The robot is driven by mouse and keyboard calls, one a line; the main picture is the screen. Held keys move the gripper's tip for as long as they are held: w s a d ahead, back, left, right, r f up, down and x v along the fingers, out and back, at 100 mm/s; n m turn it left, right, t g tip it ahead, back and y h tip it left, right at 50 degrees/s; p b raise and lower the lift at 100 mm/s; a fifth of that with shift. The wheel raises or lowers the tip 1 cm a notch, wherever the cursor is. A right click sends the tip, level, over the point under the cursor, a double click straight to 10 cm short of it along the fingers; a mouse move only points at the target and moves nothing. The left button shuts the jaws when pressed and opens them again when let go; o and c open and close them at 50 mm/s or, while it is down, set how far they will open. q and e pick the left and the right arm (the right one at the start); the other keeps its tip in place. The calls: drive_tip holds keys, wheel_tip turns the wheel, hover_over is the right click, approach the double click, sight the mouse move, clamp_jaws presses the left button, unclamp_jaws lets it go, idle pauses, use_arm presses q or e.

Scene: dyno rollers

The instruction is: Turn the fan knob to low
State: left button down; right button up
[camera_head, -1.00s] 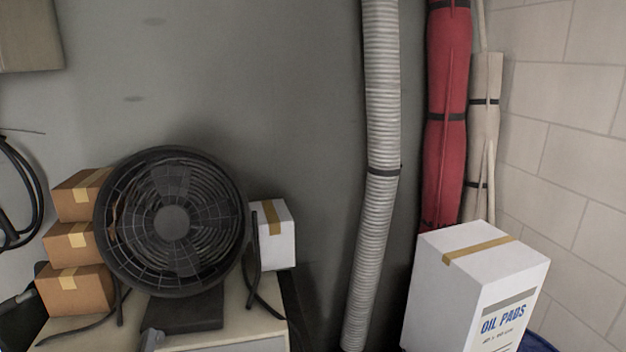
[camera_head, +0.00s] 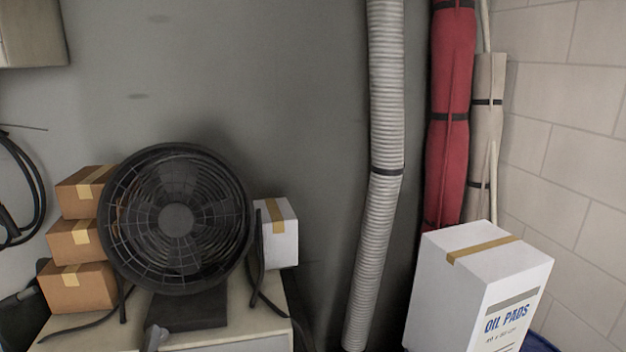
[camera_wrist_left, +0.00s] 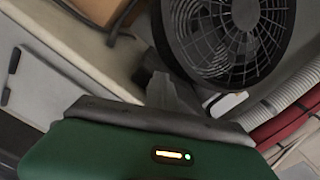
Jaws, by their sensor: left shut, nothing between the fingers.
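A black round fan (camera_head: 176,219) stands on a dark base (camera_head: 188,312) on top of a pale cabinet (camera_head: 240,325). The fan also shows at the top of the left wrist view (camera_wrist_left: 232,40). I cannot make out the fan knob or its setting in either view. My left gripper (camera_head: 155,336) shows as a small grey tip at the bottom of the head view, in front of the fan base. In the left wrist view the grey fingers (camera_wrist_left: 170,90) are together, empty, and point toward the fan's lower edge. I cannot tell whether they touch anything. My right gripper is not in view.
Brown boxes (camera_head: 78,240) are stacked left of the fan, and a white box (camera_head: 280,235) stands to its right. Dark cables hang beside the fan. A grey ribbed hose (camera_head: 378,180), a red roll (camera_head: 450,120) and an oil pads box (camera_head: 470,290) are farther right.

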use_arm(q)
drive_tip(key=v, duration=0.6)
drive_tip(key=s+d+f+n+g+b, duration=0.1)
drive_tip(key=s+d+f+n+g, duration=0.2)
drive_tip(key=f+n, duration=0.5)
drive_tip(key=s+d+f+n+g, duration=0.2)
drive_tip(key=s+f+n+g, duration=0.3)
drive_tip(key=n, duration=0.4)
drive_tip(key=s+d+n+g+h+b, duration=0.1)
drive_tip(key=s+d+n+g+h, duration=0.3)
drive_tip(key=s+d+n+g, duration=0.3)
drive_tip(key=s+d+f+n, duration=0.1)
drive_tip(key=s+d+n, duration=0.2)
drive_tip(key=s+d, duration=0.1)
drive_tip(key=shift+s+d, duration=0.25)
drive_tip(key=shift+s, duration=0.65)
